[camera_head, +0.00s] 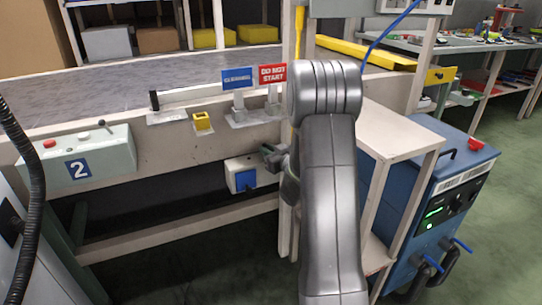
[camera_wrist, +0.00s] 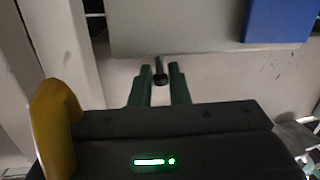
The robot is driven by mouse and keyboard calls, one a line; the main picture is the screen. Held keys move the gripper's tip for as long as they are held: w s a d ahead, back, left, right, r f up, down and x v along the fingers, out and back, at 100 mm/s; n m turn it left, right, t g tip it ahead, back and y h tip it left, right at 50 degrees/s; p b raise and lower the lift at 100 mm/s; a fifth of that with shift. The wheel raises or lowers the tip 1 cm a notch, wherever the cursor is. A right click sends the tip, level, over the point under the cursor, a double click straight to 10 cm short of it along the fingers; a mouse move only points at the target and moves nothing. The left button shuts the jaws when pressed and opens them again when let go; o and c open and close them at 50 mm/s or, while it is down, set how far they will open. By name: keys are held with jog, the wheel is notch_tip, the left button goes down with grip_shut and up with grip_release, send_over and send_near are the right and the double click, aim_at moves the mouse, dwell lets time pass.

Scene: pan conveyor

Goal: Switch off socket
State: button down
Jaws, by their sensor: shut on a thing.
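The socket (camera_head: 241,172) is a pale box with a blue cover, fixed low under the conveyor's front rail. In the wrist view the pale socket box (camera_wrist: 178,28) fills the upper part, with its blue cover (camera_wrist: 279,20) at the right. A small dark switch lever (camera_wrist: 159,66) sticks out from the box's edge. My gripper (camera_head: 270,156) is at the socket's right side. In the wrist view the green fingers of my gripper (camera_wrist: 160,80) are shut on the switch lever. My arm hides part of the area right of the socket in the head view.
A wooden post (camera_head: 285,232) stands close beside my gripper. A control box marked 2 (camera_head: 115,155) is at the left. Warning signs (camera_head: 237,79) stand on the rail above. A blue machine (camera_head: 450,190) and a wooden table (camera_head: 400,130) are at the right.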

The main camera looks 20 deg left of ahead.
jog(key=shift+s+a+n+h+b, duration=0.2)
jog(key=shift+n+b, duration=0.4)
jog(key=shift+n, duration=0.25)
jog(key=shift+s+a+n+h+b, duration=0.2)
jog(key=shift+n+b, duration=0.35)
jog(key=shift+n, duration=0.3)
jog(key=c, duration=1.4)
grip_release()
jog(key=shift+o, duration=0.2)
jog(key=shift+d, duration=0.1)
jog(key=p+v, duration=0.3)
jog(key=v, duration=1)
jog(key=shift+s+d+p, duration=0.2)
jog(key=shift+s+p, duration=0.1)
jog(key=shift+p, duration=0.05)
jog(key=shift+a, duration=0.1)
